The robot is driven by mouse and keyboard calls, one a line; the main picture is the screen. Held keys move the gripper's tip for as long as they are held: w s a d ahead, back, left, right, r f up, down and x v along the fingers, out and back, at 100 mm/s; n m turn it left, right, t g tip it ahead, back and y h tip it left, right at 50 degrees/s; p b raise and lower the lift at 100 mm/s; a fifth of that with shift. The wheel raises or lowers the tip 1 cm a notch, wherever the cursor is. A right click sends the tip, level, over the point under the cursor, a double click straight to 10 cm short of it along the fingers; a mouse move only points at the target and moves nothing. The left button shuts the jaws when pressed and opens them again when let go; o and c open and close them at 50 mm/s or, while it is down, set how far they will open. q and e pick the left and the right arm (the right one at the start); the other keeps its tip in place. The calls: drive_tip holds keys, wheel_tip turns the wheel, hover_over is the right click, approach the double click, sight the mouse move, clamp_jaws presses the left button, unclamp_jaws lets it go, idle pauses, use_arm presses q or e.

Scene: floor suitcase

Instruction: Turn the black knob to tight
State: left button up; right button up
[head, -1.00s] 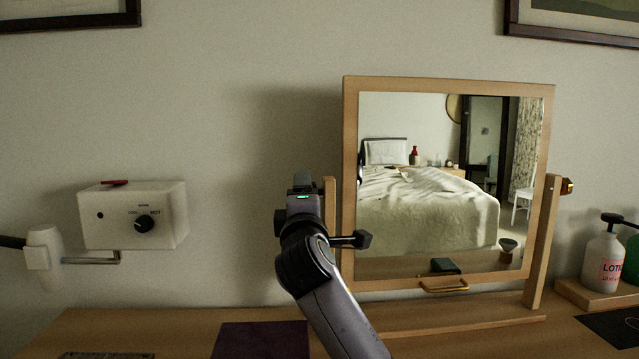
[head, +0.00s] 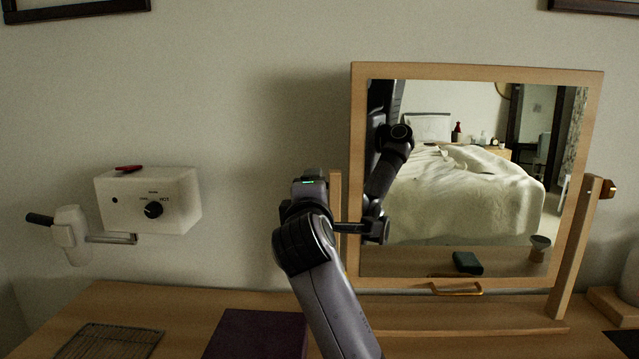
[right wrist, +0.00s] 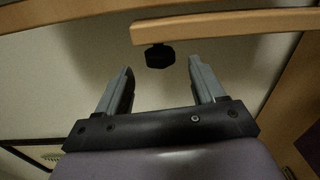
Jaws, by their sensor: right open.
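The black knob (right wrist: 159,56) shows in the right wrist view, sticking out beside a wooden post (right wrist: 225,26) of the mirror stand. My right gripper (right wrist: 160,66) is open, with one finger on each side of the knob in the picture. The knob looks just beyond the fingertips, and I see no contact. In the head view my right arm stands in front of the mirror's left post (head: 336,185) and hides the knob and the fingers. No tight marking can be read. My left gripper is not in view.
A white wall box (head: 175,218) with a black dial (head: 153,209) hangs at left. A purple mat (head: 255,335) and wire rack (head: 108,341) lie in front.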

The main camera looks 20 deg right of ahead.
drive_tip(key=shift+p+x, duration=0.5)
drive_tip(key=shift+x, duration=2.65)
